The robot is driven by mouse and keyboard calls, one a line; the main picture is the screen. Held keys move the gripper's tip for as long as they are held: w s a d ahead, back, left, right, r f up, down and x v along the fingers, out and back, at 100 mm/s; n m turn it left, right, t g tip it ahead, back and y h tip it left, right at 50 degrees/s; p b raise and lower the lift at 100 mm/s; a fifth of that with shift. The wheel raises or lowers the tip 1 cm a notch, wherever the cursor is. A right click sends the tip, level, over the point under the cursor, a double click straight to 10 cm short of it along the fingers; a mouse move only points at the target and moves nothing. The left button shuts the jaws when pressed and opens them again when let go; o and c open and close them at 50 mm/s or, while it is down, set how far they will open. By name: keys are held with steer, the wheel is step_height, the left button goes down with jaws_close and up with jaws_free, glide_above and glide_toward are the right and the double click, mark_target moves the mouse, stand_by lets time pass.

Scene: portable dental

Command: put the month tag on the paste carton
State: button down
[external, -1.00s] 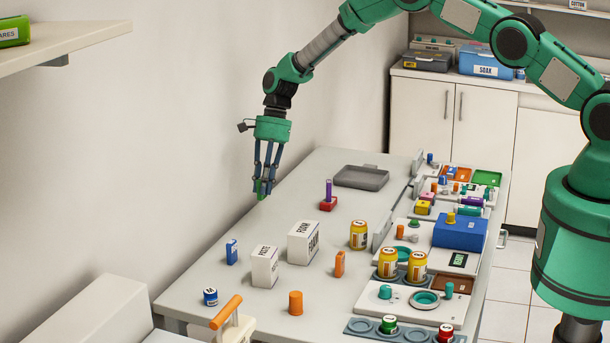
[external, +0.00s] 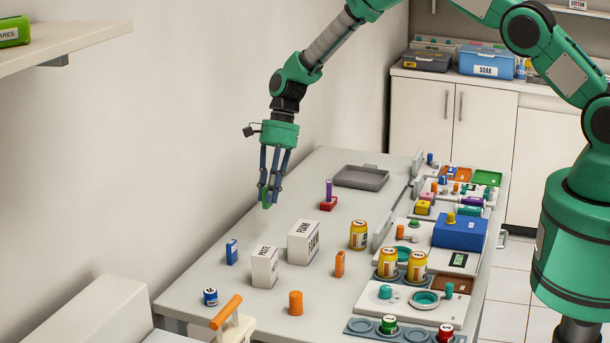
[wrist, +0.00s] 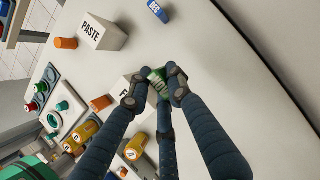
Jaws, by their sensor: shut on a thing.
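My gripper (external: 269,200) is shut on a small green block (external: 265,202), which I take to be the month tag, held above the table's left side. The block also shows between my fingers in the wrist view (wrist: 158,75); any lettering on it is mostly hidden. The paste carton (external: 264,268) is a white upright box, nearer the camera than my gripper. Its PASTE label reads clearly in the wrist view (wrist: 102,32). My gripper is apart from the carton.
A second white carton (external: 303,243), lettered FOAM, stands beside the paste carton, partly behind my fingers in the wrist view. A blue tag-like block (external: 232,251) stands to the left. Orange pieces (external: 296,303) and yellow jars (external: 359,235) stand to the right. A grey tray (external: 361,177) lies behind.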

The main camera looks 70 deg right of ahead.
steer(key=s+a+r, duration=0.1)
steer(key=s+a, duration=0.6)
steer(key=s, duration=0.4)
steer(key=s+a+r+b, duration=0.1)
steer(key=s+a, duration=0.7)
steer(key=s, duration=0.3)
steer(key=shift+s+r+b, duration=0.2)
steer(key=shift+s+b, duration=0.05)
steer(key=shift+b, duration=0.05)
glide_toward(263, 255)
steer(key=shift+w+a+f+p, duration=0.1)
steer(key=shift+a+f+p, duration=0.15)
steer(key=shift+a, duration=0.3)
steer(key=shift+w+a+f+p, duration=0.1)
steer(key=shift+a+p, duration=0.1)
steer(key=shift+a, duration=0.35)
steer(key=shift+f, duration=1.8)
